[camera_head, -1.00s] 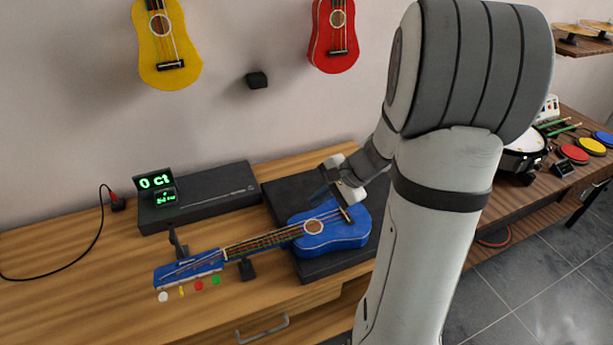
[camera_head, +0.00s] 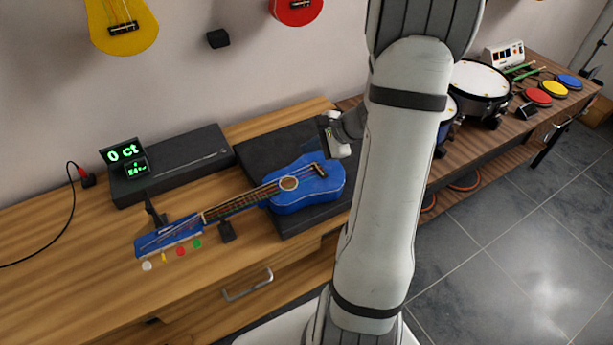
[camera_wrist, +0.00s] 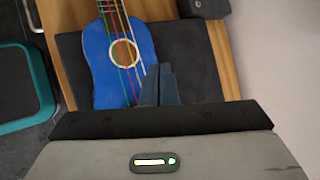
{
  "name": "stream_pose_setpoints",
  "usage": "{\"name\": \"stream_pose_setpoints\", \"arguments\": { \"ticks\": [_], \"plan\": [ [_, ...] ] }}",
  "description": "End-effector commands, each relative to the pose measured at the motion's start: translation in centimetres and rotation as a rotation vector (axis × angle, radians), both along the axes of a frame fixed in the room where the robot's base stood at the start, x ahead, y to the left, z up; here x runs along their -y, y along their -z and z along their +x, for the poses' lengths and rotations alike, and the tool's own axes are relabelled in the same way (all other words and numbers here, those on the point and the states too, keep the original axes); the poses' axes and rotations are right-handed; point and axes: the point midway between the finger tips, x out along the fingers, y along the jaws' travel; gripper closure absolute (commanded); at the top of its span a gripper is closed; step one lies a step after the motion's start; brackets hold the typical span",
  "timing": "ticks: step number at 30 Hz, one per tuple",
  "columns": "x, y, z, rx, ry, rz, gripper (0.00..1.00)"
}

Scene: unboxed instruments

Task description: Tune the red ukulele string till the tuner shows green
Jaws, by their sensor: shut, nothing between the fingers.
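The blue ukulele (camera_head: 308,188) lies on a black mat, its neck pointing left. White, yellow, red (camera_head: 180,251) and green (camera_head: 197,244) pegs stick out along the near side of its head. The tuner display (camera_head: 123,153) reads "0 ct" in green, with a smaller green screen below it. In the wrist view the ukulele body (camera_wrist: 101,68) shows with its coloured strings, a red one among them. My gripper (camera_wrist: 160,72) is shut and empty, its fingers together in front of the body's lower right edge. In the head view it is beyond the body's right end, partly hidden by my arm.
A long black box (camera_head: 190,165) carries the tuner at the back of the wooden bench. Dark supports stand by the neck. A yellow ukulele (camera_head: 122,28) and a red ukulele (camera_head: 296,8) hang on the wall. Drums (camera_head: 480,82) stand on the right-hand bench. The front left bench is clear.

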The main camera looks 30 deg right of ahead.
Motion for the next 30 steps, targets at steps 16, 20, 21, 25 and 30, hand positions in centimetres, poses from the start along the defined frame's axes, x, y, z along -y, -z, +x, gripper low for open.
{"name": "stream_pose_setpoints", "arguments": {
  "ticks": [16,20,21,25,30],
  "plan": [
    [0.1,7.2,0.0,0.001,0.001,-0.001,1.00],
    [0.1,7.4,0.0,0.000,0.002,0.000,1.00],
    [0.1,7.3,0.0,0.000,0.002,0.000,1.00],
    [0.1,7.3,0.0,0.000,0.002,0.000,1.00],
    [0.1,7.2,0.0,0.000,0.002,0.000,1.00]
  ]
}}
